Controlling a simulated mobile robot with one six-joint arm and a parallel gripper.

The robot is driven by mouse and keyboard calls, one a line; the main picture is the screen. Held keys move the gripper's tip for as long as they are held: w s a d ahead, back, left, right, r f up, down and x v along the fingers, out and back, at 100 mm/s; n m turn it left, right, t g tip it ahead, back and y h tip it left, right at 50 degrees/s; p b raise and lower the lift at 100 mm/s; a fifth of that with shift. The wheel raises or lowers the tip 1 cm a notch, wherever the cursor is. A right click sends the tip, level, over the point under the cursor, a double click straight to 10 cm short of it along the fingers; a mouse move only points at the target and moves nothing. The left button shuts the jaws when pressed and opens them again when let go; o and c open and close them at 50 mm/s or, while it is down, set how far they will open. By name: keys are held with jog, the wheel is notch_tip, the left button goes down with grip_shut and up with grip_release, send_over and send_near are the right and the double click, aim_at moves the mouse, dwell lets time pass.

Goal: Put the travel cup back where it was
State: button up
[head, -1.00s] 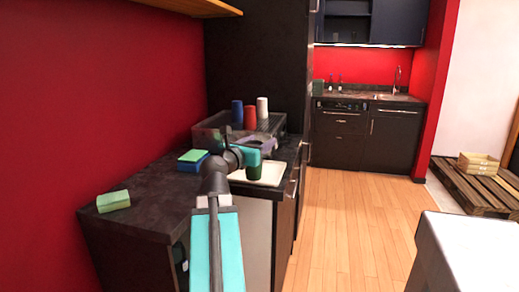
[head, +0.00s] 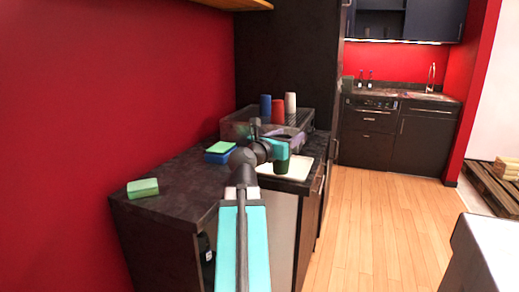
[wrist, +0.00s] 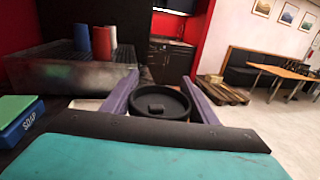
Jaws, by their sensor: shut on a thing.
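The travel cup is dark green with a round black lid. In the head view the cup (head: 281,167) is upright at my gripper, in front of a white tray (head: 299,173) on the dark counter. In the wrist view its lid (wrist: 160,106) sits between the two purple fingers of my gripper (wrist: 161,92), which is shut on it. The cup's lower part is hidden in the wrist view, and I cannot tell whether its base touches the tray.
A dark translucent machine (head: 240,131) behind the tray carries a blue cup (head: 265,106), a red cup (head: 278,111) and a white cup (head: 290,102). A green sponge (head: 220,147) lies on a blue soap box (head: 216,157). Another green sponge (head: 142,187) is at the counter's left.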

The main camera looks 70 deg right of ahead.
jog(key=s+d+p, duration=0.3)
jog(key=s+p, duration=0.2)
jog(key=p, duration=0.2)
jog(key=shift+d, duration=0.2)
dwell(0.4)
